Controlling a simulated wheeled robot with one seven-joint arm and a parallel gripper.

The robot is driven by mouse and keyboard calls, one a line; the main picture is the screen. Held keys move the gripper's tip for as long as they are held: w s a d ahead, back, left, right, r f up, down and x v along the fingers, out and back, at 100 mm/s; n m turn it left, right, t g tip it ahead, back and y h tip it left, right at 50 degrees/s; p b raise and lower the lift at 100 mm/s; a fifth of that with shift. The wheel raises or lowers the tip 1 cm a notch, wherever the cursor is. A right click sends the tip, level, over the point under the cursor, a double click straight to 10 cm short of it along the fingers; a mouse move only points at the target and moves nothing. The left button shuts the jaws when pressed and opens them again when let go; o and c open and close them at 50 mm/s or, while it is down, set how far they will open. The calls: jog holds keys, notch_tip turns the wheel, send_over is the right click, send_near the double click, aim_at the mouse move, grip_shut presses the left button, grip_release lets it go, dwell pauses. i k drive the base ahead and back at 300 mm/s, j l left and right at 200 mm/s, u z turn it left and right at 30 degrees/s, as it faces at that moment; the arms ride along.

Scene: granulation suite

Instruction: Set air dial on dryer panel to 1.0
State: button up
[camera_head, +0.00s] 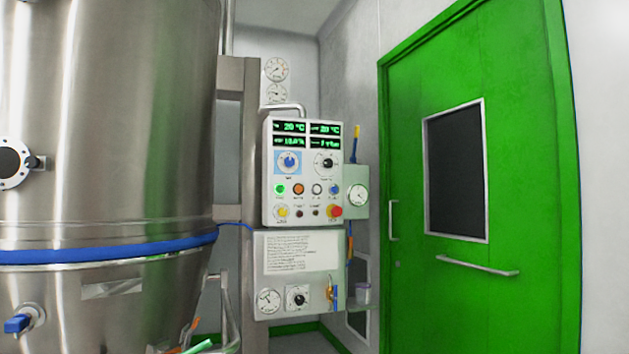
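The dryer panel (268,200) is a pale box on a metal post, with green digital readouts (307,135) along its top. Two dials sit side by side below them: a blue knob (289,162) on a blue square at left and a black knob (327,163) on a white scale at right. Their labels are too small to read, so I cannot tell which is the air dial or its exact setting. A lower box has another black knob (297,297) beside a round gauge (268,300). My gripper is not in view.
A large steel vessel (110,130) with a blue band fills the left. Several push buttons, including a red one (334,211), sit under the dials. A green door (405,130) with a bar handle (477,265) stands at right. A curved metal handle (284,107) tops the panel.

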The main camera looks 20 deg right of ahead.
aim_at(289, 161)
jog(key=i+l, duration=0.15)
jog(key=i, duration=0.25)
jog(key=i+l, duration=0.2)
jog(key=i, duration=0.15)
jog(key=i+l, duration=0.15)
jog(key=i, duration=0.25)
